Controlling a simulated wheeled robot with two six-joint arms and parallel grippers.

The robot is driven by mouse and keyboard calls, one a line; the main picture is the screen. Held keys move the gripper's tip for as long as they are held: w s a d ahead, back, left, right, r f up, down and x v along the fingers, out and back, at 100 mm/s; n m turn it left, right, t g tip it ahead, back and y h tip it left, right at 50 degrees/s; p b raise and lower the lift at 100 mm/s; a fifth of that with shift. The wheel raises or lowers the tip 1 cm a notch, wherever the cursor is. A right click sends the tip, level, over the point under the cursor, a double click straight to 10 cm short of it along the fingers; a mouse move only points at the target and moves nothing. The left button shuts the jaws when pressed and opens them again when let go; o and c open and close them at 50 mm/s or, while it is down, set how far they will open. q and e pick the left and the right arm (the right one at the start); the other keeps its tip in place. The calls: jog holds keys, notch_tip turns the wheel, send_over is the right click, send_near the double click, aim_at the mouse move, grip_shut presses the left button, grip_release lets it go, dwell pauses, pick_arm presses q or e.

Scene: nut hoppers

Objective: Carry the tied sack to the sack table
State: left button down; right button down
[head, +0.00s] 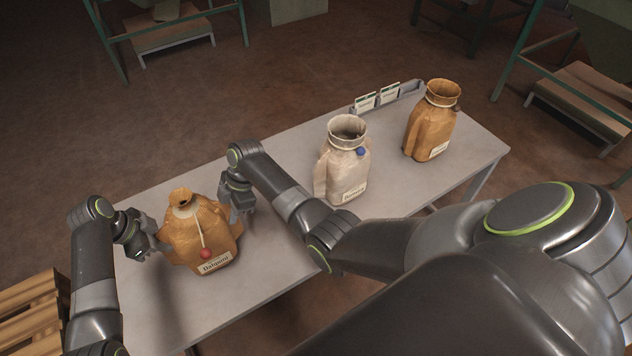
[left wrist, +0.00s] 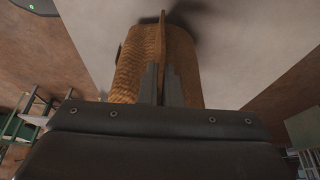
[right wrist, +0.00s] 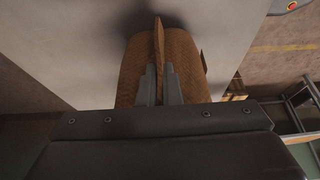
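The tied sack (head: 205,235) is brown and woven, with a gathered neck, a pale cord, a red seal and a label. It is upright at the left end of a long grey table (head: 285,150). My left gripper (head: 153,247) is at its left side, and the left wrist view shows the fingers (left wrist: 162,85) closed on a flat side ear of the sack (left wrist: 138,65). My right gripper (head: 238,213) is at its right side, its fingers (right wrist: 159,85) closed on the other ear of the sack (right wrist: 180,60). I cannot tell whether its base touches the table.
A pale open sack (head: 345,165) with a blue seal and an orange-brown open sack (head: 432,125) stand further right on the table. Small label cards (head: 377,97) stand at its back edge. A wooden pallet (head: 30,315) lies at lower left. Green-framed stands (head: 170,35) are behind.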

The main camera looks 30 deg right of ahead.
pick_arm(q)
jog(key=shift+d+f+b, duration=0.5)
jog(key=shift+d+b, duration=0.05)
pick_arm(e)
jog(key=shift+w+a+f, duration=0.1)
jog(key=shift+a+f, duration=0.3)
jog(key=shift+a, duration=0.05)
pick_arm(q)
jog(key=c, duration=1.6)
grip_release()
jog(key=shift+s, duration=0.1)
pick_arm(e)
jog(key=c, duration=1.6)
grip_release()
pick_arm(q)
jog(key=o, duration=0.8)
jog(key=v, duration=1.2)
jog(key=shift+a, duration=0.4)
pick_arm(e)
jog(key=shift+s+d+f, duration=0.15)
jog(key=shift+s+d, duration=0.05)
jog(key=shift+d, duration=0.05)
pick_arm(q)
jog(key=shift+f, duration=0.1)
pick_arm(e)
jog(key=o, duration=0.8)
